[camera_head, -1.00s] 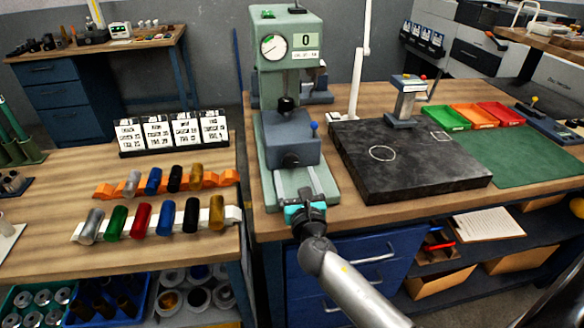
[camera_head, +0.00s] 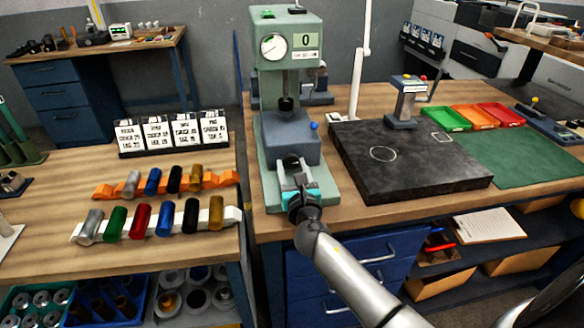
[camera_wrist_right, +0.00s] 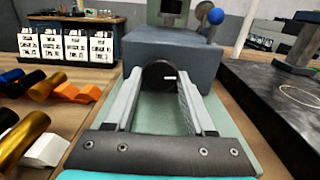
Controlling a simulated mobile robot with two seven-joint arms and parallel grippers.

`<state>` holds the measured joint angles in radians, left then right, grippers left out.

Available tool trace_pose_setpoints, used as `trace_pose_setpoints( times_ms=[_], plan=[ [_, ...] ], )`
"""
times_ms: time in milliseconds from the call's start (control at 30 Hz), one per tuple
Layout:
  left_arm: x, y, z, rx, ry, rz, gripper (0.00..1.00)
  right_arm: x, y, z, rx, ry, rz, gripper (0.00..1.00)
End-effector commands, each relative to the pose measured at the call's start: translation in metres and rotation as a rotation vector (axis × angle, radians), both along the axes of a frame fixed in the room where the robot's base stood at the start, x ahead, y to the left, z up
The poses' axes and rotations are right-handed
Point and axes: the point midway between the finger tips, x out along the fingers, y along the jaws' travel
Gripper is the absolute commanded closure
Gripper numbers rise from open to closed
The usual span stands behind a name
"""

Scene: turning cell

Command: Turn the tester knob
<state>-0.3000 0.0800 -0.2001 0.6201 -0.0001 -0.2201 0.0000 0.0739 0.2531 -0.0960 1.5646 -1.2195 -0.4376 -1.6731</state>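The tester (camera_head: 288,75) is a tall green machine with a round dial and a display showing 0. Its black knob (camera_wrist_right: 160,74) with a white mark is on the front of the grey-blue block (camera_head: 291,134); it also shows in the head view (camera_head: 291,162). My right gripper (camera_head: 294,172) is at the tester's front, pointing at the knob. In the right wrist view its two fingers (camera_wrist_right: 160,82) are spread, with the knob between their tips. Whether the tips touch the knob I cannot tell. My left gripper is not in view.
A blue-ball lever (camera_head: 314,126) stands at the block's right. A dark stone plate (camera_head: 405,165) lies right of the tester. Several coloured cylinders on an orange rack (camera_head: 104,191) and a white rack (camera_head: 232,213) lie to the left, near label cards (camera_head: 172,133).

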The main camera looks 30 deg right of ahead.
Motion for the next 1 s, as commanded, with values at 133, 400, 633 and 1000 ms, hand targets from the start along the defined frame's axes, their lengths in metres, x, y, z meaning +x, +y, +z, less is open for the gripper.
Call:
trace_pose_setpoints(
  times_ms=[133, 400, 633, 1000],
  plan=[
    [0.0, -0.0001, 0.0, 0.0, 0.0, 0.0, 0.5, -0.0002, 0.0001, -0.0001, 0.0, 0.0, 0.0, 0.65],
    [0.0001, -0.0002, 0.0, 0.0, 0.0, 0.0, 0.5, -0.0002, 0.0001, -0.0003, 0.0, 0.0, 0.0, 0.96],
    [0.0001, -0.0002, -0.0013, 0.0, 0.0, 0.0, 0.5, -0.0002, 0.0003, -0.0008, 0.048, -0.016, 0.0, 1.0],
    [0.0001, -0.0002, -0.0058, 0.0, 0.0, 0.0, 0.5, 0.0, 0.0013, -0.0009, 0.282, -0.099, 0.001, 1.0]
  ],
)
